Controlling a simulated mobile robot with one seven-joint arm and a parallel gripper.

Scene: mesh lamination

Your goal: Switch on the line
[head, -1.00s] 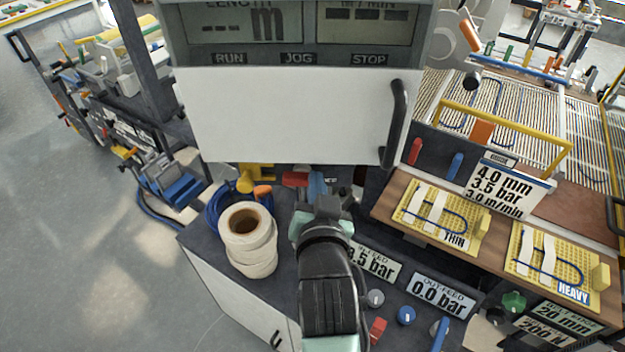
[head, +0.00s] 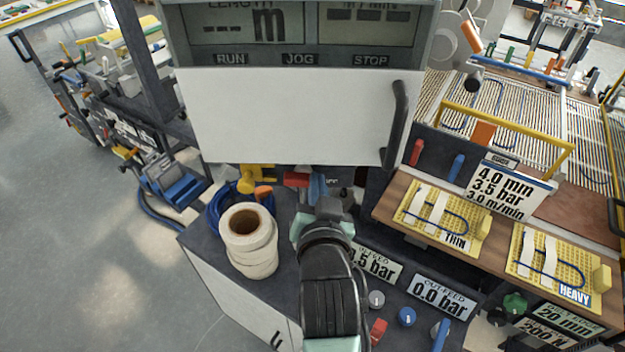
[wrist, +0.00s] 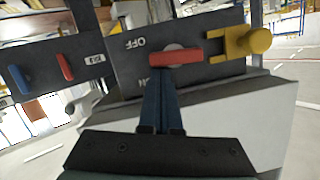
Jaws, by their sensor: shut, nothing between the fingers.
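The red switch handle (wrist: 177,58) lies crosswise on a dark panel in the wrist view. An OFF label (wrist: 135,43) is printed beside it; a second label is mostly hidden by my fingers. The blue fingers of my gripper (wrist: 162,76) are shut and empty, their tips right by the handle's underside in that view. I cannot tell whether they touch it. In the head view the red handle (head: 297,180) shows below the white cabinet door, with my gripper (head: 317,186) just right of it.
A yellow hasp-like part (wrist: 240,42) sits beside the handle. The white cabinet door (head: 290,115) with a black handle hangs above the arm. White tape rolls (head: 248,245) stand left of the arm. Knobs and pressure displays (head: 443,297) lie to the right.

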